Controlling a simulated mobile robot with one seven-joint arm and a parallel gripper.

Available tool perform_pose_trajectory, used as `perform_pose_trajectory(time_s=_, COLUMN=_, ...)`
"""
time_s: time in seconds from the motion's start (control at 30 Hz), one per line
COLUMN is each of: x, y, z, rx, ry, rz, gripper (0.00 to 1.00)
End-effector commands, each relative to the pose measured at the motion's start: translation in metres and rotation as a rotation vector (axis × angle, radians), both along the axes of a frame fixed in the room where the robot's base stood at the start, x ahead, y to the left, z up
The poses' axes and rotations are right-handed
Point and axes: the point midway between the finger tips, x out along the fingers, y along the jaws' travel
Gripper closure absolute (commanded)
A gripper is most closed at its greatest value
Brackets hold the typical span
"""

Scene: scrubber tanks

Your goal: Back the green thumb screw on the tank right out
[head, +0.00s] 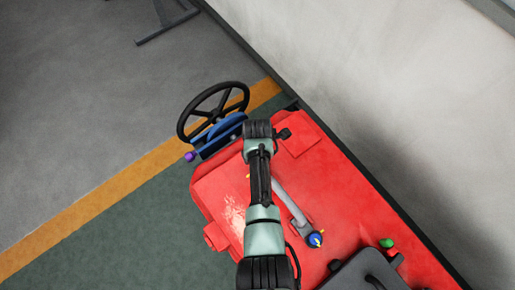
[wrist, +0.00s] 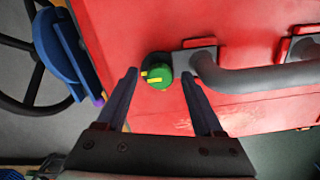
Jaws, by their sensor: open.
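In the wrist view a round green thumb screw (wrist: 158,72) with yellow marks sits on the red tank top (wrist: 135,35), at the left end of a dark grey handle. My gripper (wrist: 158,75) is open, with one finger to each side of the screw in the picture and a gap on both sides. I cannot tell how far above it the fingertips are. In the head view my arm hides the spot under the gripper. A green knob (head: 386,243) shows there at lower right on the red body; I cannot tell whether it is the same screw.
The dark grey handle (wrist: 250,78) runs right from beside the screw. A black steering wheel (head: 212,110) and blue bracket stand at the left. A blue knob with yellow (head: 315,239) ends a grey bar. A pale wall (head: 400,90) borders the machine; floor is open at left.

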Motion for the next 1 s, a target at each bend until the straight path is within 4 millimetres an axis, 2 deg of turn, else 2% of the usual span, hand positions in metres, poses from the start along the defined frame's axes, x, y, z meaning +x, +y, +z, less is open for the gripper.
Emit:
perform_pose_trajectory(time_s=0.7, x=0.0, y=0.0, z=0.111, rx=0.0, ry=-0.001, rz=-0.001, gripper=0.31)
perform_pose_trajectory(time_s=0.83, x=0.0, y=0.0, z=0.121, rx=0.0, ry=0.0, rz=-0.001, gripper=0.31)
perform_pose_trajectory(time_s=1.0, x=-0.001, y=0.0, z=0.125, rx=0.0, ry=0.002, rz=-0.001, gripper=0.31)
